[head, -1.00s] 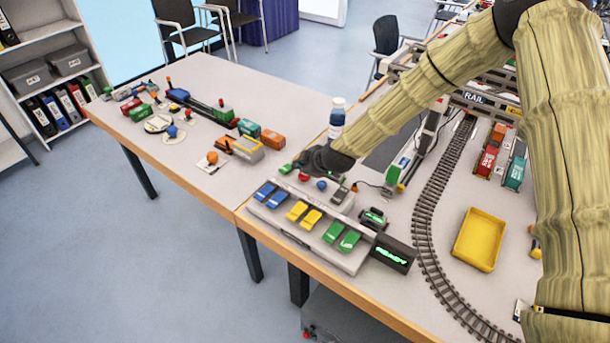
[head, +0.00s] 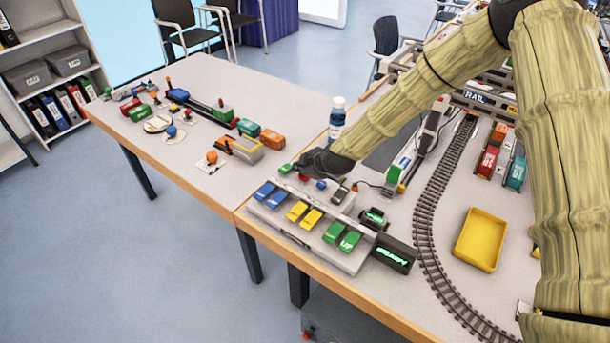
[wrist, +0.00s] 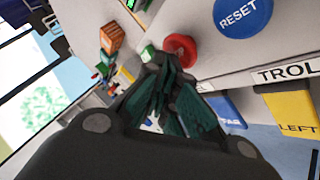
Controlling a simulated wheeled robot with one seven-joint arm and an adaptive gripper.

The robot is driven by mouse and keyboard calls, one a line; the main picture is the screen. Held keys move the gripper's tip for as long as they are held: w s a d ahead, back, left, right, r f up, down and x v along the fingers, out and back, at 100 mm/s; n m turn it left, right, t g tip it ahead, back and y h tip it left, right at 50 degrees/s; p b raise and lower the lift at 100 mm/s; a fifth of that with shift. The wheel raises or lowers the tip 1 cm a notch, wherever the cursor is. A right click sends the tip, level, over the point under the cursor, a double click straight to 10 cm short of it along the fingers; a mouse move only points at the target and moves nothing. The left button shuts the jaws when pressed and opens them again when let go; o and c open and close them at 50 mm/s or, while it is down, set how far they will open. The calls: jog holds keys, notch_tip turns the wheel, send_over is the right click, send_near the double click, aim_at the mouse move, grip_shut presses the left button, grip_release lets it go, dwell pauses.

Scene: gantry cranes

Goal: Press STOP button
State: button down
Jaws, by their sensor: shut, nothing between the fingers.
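The red button (wrist: 181,46) is round and sits on the grey control box; no STOP label is readable on it. In the head view the red button (head: 303,178) shows only in part below my gripper (head: 301,170). In the wrist view my gripper (wrist: 167,72) is shut and empty, its fingertips at the red button's lower left edge. I cannot tell whether they touch it. The blue RESET button (wrist: 242,14) is to the right of the red one. A green button (wrist: 148,53) is to its left, close to the fingertips.
In front of the buttons, a panel carries blue (head: 265,191), yellow (head: 298,210) and green (head: 334,232) rocker switches. A small black display (head: 394,254) shows green text. A yellow tray (head: 480,240) and rail track lie to the right.

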jog(key=shift+f, duration=0.2)
dwell(0.5)
jog(key=shift+r, duration=0.8)
jog(key=shift+r+p, duration=1.35)
jog(key=shift+r, duration=1.15)
